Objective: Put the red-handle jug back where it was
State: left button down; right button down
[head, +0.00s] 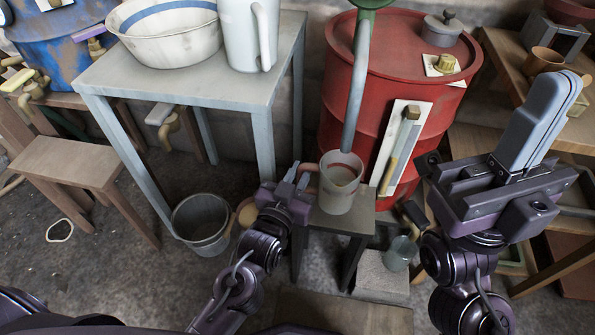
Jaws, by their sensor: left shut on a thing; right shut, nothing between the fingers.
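The red-handle jug (342,198) is a pale, translucent jug with a red band near its rim and a dull red handle on its left side. It appears upright at the small dark stool (352,223), below the lower end of a grey pipe; I cannot tell whether its base touches the stool top. My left gripper (301,174) is at the jug's left side, shut on its handle, and hides part of it. My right gripper (562,88) is raised at the right, shut and empty, far from the jug.
A red drum (396,90) stands behind the jug, with the grey pipe (357,88) in front of it. A grey table (190,85) at left bears a basin (168,48) and a tall pale jug (240,35). A bucket (203,240) stands on the floor left of my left gripper.

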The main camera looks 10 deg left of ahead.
pick_arm(q)
jog(key=shift+f, duration=0.15)
jog(key=c, duration=1.3)
grip_release()
